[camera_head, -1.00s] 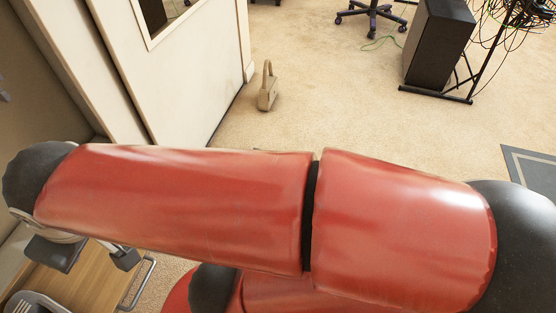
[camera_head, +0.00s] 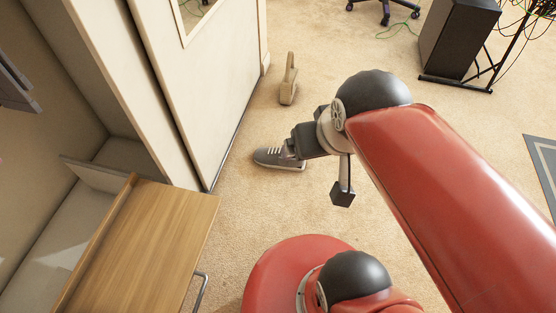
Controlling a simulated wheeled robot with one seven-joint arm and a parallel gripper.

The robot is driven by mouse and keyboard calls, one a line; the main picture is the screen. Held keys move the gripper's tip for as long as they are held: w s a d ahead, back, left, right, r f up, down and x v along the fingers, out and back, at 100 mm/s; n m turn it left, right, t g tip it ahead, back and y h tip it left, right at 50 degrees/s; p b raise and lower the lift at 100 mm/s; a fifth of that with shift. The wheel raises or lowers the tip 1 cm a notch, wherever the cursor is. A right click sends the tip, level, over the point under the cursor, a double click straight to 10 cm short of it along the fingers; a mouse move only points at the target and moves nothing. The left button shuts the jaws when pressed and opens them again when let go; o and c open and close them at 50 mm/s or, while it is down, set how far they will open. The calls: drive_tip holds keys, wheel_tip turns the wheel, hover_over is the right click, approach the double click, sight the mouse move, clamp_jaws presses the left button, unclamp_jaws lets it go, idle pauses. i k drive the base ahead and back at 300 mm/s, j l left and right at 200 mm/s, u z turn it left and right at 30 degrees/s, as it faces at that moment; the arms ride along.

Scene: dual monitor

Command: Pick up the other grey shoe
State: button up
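A grey shoe (camera_head: 276,159) with pale laces shows just left of the end of my arm, in front of the cream panels. My gripper (camera_head: 296,147) meets its right end and hides that part. The fingertips are mostly out of sight, but the shoe has swung along with the wrist, so my gripper appears shut on it. The shoe appears above the carpet, though its height is hard to tell. No second grey shoe shows.
A wooden-topped cabinet (camera_head: 150,235) with a metal handle stands at the lower left, its visible top bare. A black box (camera_head: 458,38) and cables are at the upper right. Open carpet lies between.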

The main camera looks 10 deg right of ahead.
sight(271, 158)
drive_tip(key=z, duration=0.15)
drive_tip(key=i+l, duration=0.15)
drive_tip(key=l, duration=0.2)
drive_tip(key=i+l, duration=0.15)
drive_tip(key=l, duration=0.15)
drive_tip(key=i+l, duration=0.15)
drive_tip(key=l, duration=0.2)
drive_tip(key=i+l, duration=0.15)
drive_tip(key=l, duration=0.2)
drive_tip(key=i+l, duration=0.1)
drive_tip(key=l, duration=0.2)
